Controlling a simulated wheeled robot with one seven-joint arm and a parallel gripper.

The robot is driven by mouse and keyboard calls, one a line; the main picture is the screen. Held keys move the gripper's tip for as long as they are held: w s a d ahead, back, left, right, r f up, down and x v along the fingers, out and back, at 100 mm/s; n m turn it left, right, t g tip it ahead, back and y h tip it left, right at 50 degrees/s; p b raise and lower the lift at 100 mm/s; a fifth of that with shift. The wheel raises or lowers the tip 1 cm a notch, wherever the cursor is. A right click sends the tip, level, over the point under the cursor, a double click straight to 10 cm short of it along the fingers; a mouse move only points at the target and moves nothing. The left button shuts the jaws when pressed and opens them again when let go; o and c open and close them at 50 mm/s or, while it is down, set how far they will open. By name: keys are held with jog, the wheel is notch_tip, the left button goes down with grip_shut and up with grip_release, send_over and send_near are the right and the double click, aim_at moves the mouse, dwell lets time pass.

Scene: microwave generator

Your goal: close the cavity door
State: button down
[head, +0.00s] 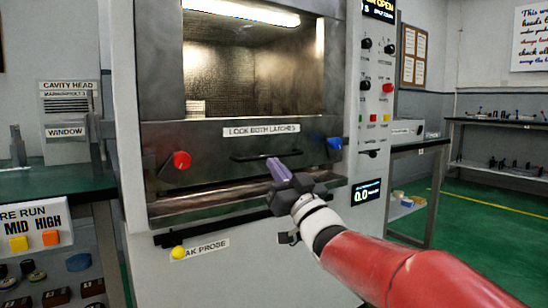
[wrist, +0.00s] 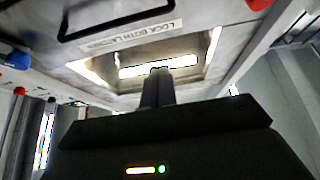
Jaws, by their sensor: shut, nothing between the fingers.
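The cavity door (head: 215,130) is a grey metal panel with a lit window, on the front of a pale cabinet. It carries a black bar handle (head: 265,155), a red knob (head: 181,160) at left and a blue knob (head: 334,143) at right. A cut-off display (head: 378,8) above right reads "OPEN". I cannot tell how wide any gap is. My gripper (head: 274,163) is shut and empty, its purple fingers just below the handle in the head view; contact is unclear. In the wrist view my fingers (wrist: 158,72) point towards the window, with the handle (wrist: 110,22) at upper left.
A yellow knob (head: 178,252) and probe label (head: 205,249) are on the cabinet below the door. A control column (head: 373,90) stands at right. Green floor (head: 470,215) is open at right.

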aim_at(255, 158)
jog(key=p+x, duration=0.2)
jog(key=x, duration=0.8)
jog(key=shift+w+a+f+b, duration=0.1)
jog(key=shift+f+b, duration=0.15)
jog(key=shift+f, duration=0.8)
jog(key=shift+w+a+f+b, duration=0.1)
jog(key=shift+f+b, duration=0.15)
jog(key=shift+f, duration=0.8)
